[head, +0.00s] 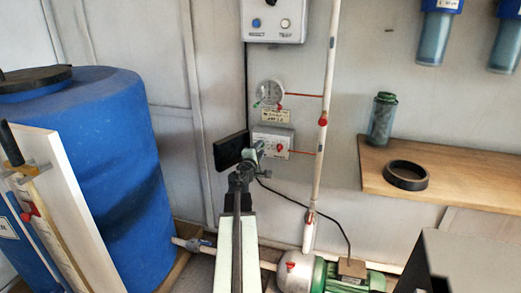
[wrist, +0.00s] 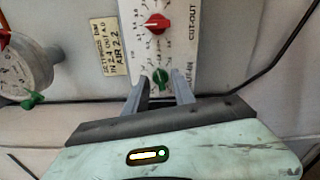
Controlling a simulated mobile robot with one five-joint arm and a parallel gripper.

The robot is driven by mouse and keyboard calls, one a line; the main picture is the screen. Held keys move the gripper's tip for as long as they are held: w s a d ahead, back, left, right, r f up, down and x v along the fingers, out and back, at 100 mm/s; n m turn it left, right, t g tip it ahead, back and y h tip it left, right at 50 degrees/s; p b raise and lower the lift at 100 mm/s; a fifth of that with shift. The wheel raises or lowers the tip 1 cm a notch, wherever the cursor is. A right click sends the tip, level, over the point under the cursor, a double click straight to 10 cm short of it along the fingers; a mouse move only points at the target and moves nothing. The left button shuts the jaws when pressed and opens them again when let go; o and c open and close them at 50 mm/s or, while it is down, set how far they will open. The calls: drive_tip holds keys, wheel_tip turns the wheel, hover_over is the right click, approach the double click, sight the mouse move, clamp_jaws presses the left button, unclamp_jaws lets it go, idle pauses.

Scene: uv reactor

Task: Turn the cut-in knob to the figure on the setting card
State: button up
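The switch box (head: 287,135) is on the wall below a round gauge. In the wrist view it appears turned sideways, with a red knob (wrist: 156,24) by the "CUT-OUT" lettering and a green knob (wrist: 160,77) by partly hidden lettering, apparently "CUT-IN". Each knob has a printed scale; the green knob's exact reading is too small to tell. The setting card (wrist: 109,46) seems to read "IN 2.4 OUT 4.0 AIR 2.2"; it also shows in the head view (head: 275,116). My gripper (wrist: 160,88) is open, its fingers on either side of the green knob's near end, with no clear contact.
The gauge (wrist: 25,66) with a green valve handle (wrist: 33,101) is beside the card. A white pipe (head: 325,90) rises right of the box. A blue tank (head: 110,140) stands left, a wooden shelf (head: 455,178) right, and a green pump motor (head: 335,278) below.

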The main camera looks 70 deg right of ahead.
drive_tip(key=a, duration=0.7)
drive_tip(key=shift+s, duration=0.2)
drive_tip(key=shift+d, duration=0.1)
